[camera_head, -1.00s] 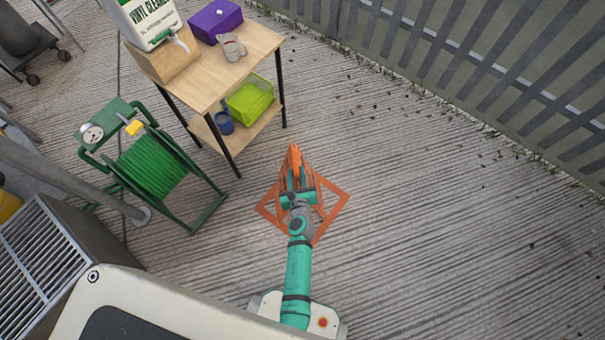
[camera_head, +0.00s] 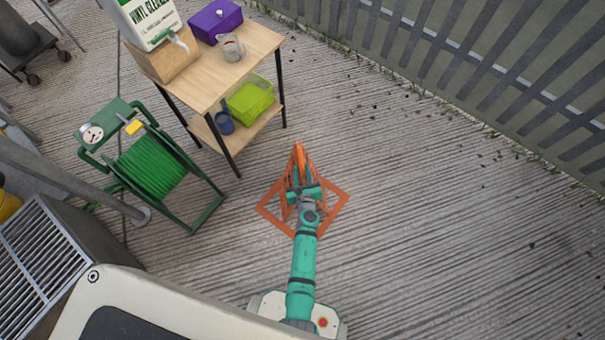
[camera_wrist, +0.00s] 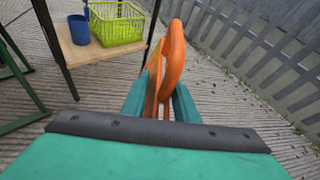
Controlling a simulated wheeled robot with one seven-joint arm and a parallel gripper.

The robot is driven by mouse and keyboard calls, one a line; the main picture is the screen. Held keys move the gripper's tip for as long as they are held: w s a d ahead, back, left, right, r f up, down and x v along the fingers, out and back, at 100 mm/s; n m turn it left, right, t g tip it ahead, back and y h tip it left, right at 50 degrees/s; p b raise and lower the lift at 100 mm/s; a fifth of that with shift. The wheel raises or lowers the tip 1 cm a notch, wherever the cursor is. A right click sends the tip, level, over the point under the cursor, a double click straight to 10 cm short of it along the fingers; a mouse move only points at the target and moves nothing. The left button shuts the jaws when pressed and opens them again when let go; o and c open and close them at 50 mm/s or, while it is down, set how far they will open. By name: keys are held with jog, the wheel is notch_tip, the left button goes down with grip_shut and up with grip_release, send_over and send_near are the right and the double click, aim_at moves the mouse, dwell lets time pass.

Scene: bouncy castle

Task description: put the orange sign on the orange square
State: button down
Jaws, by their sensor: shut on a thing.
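The orange sign (camera_head: 299,160) is upright, with its top handle part between the fingers of my gripper (camera_head: 303,186). In the wrist view the sign (camera_wrist: 172,58) stands between the two teal fingers of my gripper (camera_wrist: 160,100), which are shut on it. The orange square (camera_head: 335,206) is an outline painted on the ground. The sign appears over the square's middle and far part in the head view. My arm hides the near corner of the square. I cannot tell whether the sign's feet touch the ground.
A wooden two-shelf table (camera_head: 258,47) stands beyond and left of the square, with a purple box (camera_head: 216,20) and a lime basket (camera_head: 250,101). A green hose reel (camera_head: 152,168) stands at left. A grey fence (camera_head: 460,65) runs along the far right. The ground at right is clear.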

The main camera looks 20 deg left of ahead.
jog(key=shift+w+d+f, duration=0.15)
jog(key=shift+w, duration=0.2)
jog(key=shift+s+f, duration=0.1)
jog(key=shift+f, duration=1.45)
jog(key=c, duration=1.4)
grip_release()
jog(key=shift+s, duration=0.15)
jog(key=shift+o, duration=0.2)
jog(key=v, duration=1.1)
jog(key=shift+s+d+r, duration=0.15)
jog(key=shift+s+r, duration=0.05)
jog(key=shift+s, duration=0.1)
